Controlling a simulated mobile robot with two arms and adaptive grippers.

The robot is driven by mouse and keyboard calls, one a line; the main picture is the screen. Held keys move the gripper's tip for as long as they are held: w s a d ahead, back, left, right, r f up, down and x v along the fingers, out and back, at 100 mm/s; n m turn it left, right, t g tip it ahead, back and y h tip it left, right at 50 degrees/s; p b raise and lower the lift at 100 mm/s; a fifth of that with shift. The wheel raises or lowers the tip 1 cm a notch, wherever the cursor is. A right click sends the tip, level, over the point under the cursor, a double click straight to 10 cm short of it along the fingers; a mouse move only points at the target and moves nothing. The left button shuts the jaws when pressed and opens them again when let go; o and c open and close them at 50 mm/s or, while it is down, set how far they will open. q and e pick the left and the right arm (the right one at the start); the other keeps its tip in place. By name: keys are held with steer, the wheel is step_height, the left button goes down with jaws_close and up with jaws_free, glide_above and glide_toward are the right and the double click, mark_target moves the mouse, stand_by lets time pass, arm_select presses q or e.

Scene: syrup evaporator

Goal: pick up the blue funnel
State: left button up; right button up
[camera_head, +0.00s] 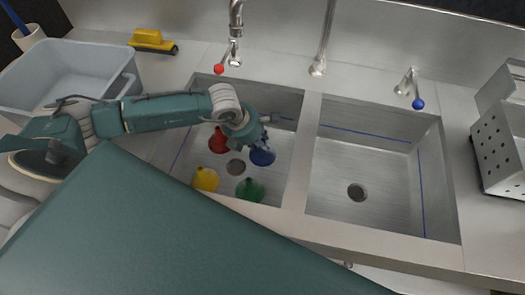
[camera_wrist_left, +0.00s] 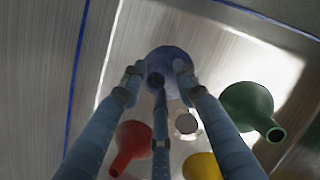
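The blue funnel (camera_head: 262,158) is in the left sink basin (camera_head: 275,104), right of the drain. In the left wrist view the blue funnel (camera_wrist_left: 170,57) has its narrow spout pointing toward the camera. My left gripper (camera_head: 262,142) is over the funnel and partly covers it in the head view. In the left wrist view its three fingers (camera_wrist_left: 158,78) are spread around the spout, with gaps visible between fingertips and spout. Whether any finger touches the wide cone cannot be told. My right gripper is in neither view.
Red (camera_head: 218,141), yellow (camera_head: 205,179) and green (camera_head: 250,190) funnels stand around the drain (camera_head: 236,167) in the same basin. The right basin (camera_head: 335,190) is empty. Taps rise behind. A grey tub (camera_head: 75,65) stands left, a perforated metal rack (camera_head: 497,150) right.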

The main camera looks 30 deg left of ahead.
arm_select(q)
steer(key=c, duration=0.5)
steer(key=shift+r, duration=0.1)
step_height(320, 180, up, 9)
steer(key=shift+r+b, duration=0.15)
steer(key=shift+b, duration=0.6)
steer(key=shift+r, duration=0.3)
